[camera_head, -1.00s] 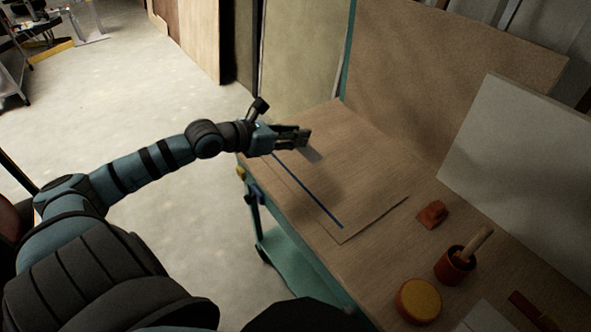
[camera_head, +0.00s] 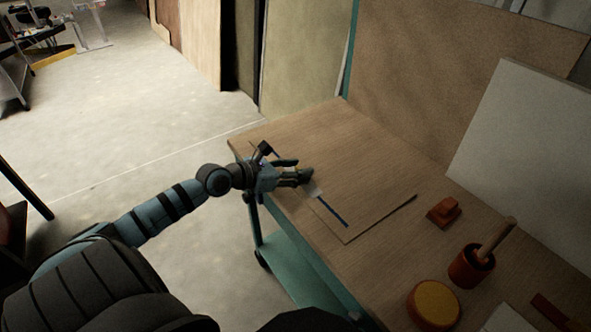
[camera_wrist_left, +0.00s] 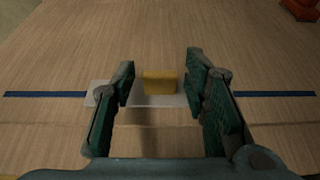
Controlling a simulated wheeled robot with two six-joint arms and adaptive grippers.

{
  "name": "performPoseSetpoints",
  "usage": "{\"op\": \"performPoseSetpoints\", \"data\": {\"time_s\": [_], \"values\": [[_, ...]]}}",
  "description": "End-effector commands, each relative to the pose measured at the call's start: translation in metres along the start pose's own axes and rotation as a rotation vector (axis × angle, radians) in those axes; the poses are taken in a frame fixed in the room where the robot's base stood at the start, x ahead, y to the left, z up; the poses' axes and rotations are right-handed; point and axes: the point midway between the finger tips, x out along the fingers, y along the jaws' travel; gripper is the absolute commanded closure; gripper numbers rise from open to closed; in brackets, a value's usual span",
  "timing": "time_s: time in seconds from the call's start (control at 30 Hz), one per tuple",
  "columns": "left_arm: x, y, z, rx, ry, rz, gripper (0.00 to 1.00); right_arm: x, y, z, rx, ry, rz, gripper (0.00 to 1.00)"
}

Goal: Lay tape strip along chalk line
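The blue chalk line (camera_head: 328,212) runs along a thin sheet on the bench, and my left gripper hides part of it in the head view. It also crosses the left wrist view (camera_wrist_left: 275,94). A pale strip (camera_wrist_left: 97,93), likely the tape, lies over the line's middle, in line with it; its end also shows in the head view (camera_head: 314,191). A yellow block (camera_wrist_left: 159,83) sits on the strip. My left gripper (camera_wrist_left: 160,80) is open, its fingers either side of the block with small gaps. It shows low over the sheet in the head view (camera_head: 304,175). My right gripper is not in view.
The sheet (camera_head: 375,212) lies on the wooden bench (camera_head: 350,135). To the right are an orange-red block (camera_head: 444,212), an orange cup (camera_head: 470,268) with a wooden handle, and a round yellow-topped thing (camera_head: 434,304). A pale board (camera_head: 525,150) leans behind.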

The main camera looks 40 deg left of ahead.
Motion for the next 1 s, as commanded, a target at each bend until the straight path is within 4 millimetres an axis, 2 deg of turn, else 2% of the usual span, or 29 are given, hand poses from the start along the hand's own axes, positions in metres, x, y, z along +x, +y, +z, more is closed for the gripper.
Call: {"op": "performPoseSetpoints", "data": {"time_s": [0.37, 0.47, 0.7, 0.87, 1.0], "values": [[-0.004, 0.000, 0.002, 0.001, 0.001, 0.000, 0.54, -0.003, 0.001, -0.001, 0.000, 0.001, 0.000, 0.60], [-0.017, 0.001, 0.002, 0.005, 0.006, 0.001, 0.54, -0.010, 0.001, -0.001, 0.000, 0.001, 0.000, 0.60], [-0.074, -0.001, 0.003, 0.007, 0.015, -0.005, 0.54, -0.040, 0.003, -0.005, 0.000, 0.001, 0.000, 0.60], [-0.098, -0.001, 0.003, 0.006, 0.012, -0.005, 0.54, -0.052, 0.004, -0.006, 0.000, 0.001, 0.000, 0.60], [-0.117, 0.000, 0.006, -0.001, 0.004, 0.001, 0.54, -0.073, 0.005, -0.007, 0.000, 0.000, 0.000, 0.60]]}}
